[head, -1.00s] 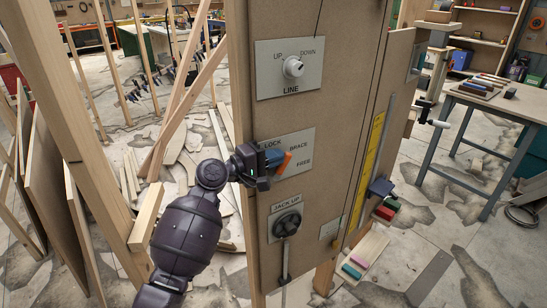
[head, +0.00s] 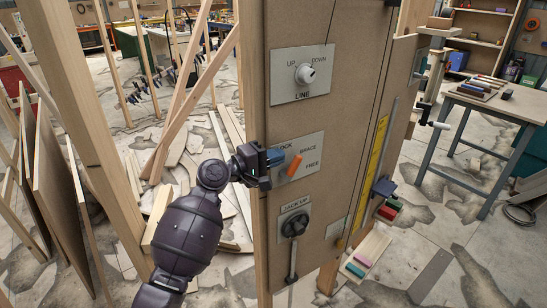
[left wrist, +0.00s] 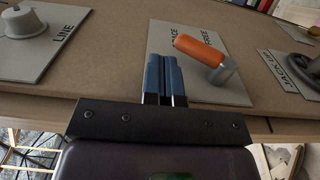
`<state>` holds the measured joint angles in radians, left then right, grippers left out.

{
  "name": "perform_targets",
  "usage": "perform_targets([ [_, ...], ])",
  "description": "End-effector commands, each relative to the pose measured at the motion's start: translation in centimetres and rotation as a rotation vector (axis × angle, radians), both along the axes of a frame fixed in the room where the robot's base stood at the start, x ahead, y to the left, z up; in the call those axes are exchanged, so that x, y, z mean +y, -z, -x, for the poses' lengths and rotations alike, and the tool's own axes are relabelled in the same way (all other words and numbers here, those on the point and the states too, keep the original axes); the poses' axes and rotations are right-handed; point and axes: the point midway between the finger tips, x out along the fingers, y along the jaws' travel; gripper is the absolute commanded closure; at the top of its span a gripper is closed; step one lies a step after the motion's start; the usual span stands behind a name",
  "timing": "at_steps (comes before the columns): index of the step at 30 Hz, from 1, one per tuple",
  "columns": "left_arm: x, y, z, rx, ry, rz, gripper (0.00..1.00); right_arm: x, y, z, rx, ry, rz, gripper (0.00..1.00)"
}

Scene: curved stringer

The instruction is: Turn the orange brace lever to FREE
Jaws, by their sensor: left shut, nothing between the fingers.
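The orange brace lever (head: 295,165) sits on a grey plate (head: 311,142) marked LOCK, BRACE and FREE, on the brown panel. Its handle slants, upper end to the right in the head view. Which mark it is set to, I cannot tell. In the left wrist view, the orange handle (left wrist: 198,50) runs up and left from its grey stem. My left gripper (head: 276,156) is just left of the lever, with a small gap in the head view. Its blue fingers (left wrist: 166,78) are together and empty, in front of the plate. They hide part of the plate's lettering. My right gripper is out of view.
The LINE knob (head: 305,73) is above the lever plate, and the black JACK UP handle (head: 294,226) is below. A wooden post (head: 84,100) stands left of my arm.

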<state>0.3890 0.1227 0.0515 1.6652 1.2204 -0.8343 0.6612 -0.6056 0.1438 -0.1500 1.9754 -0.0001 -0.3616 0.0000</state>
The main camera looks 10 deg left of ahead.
Motion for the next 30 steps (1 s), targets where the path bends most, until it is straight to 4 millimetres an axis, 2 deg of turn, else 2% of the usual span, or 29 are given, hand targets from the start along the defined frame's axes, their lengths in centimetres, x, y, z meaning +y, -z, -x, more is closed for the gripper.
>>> perform_targets([
  [1, -0.1, -0.4, -0.1, 0.001, 0.001, -0.001, 1.00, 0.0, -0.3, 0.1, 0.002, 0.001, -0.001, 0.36],
  [6, 2.3, -2.0, 2.2, -0.004, -0.002, -0.003, 1.00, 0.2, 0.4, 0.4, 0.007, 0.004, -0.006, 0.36],
  [15, 5.2, -4.5, 5.1, -0.001, -0.001, -0.003, 1.00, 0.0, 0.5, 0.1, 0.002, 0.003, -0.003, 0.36],
  [21, 5.9, -5.2, 5.9, 0.001, 0.000, -0.001, 1.00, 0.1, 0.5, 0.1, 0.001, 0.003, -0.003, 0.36],
  [30, 6.0, -5.3, 5.9, 0.001, 0.000, 0.000, 1.00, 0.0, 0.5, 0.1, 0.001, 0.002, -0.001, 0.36],
])
